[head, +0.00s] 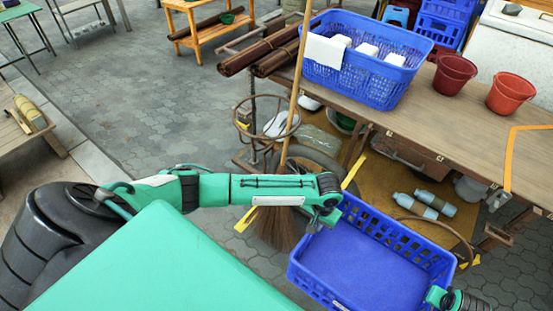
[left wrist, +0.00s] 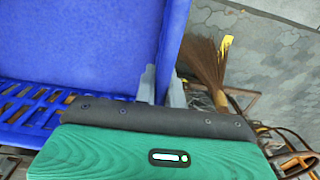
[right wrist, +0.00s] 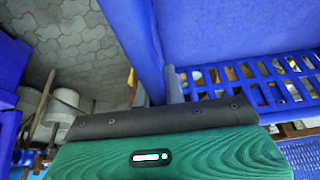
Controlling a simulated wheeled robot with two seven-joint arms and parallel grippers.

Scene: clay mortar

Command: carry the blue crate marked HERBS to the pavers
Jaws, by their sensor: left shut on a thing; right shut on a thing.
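An empty blue crate (head: 368,262) with slotted walls is at the lower right of the head view, in front of the workbench. My left gripper (head: 326,214) is shut on its left wall, and that wall also shows between the fingers in the left wrist view (left wrist: 172,40). My right gripper (head: 438,297) is shut on the opposite wall, seen close up in the right wrist view (right wrist: 138,40). No readable HERBS marking shows on the crate. Grey pavers (head: 150,110) cover the ground at left and centre. I cannot tell how high the crate is held.
The workbench (head: 440,120) carries another blue crate (head: 345,85) with white blocks and two red pots (head: 455,75). A broom (head: 278,225) stands beside the held crate. Bottles (head: 425,205) lie under the bench. A low wooden bench (head: 25,125) is at left; the pavers between are open.

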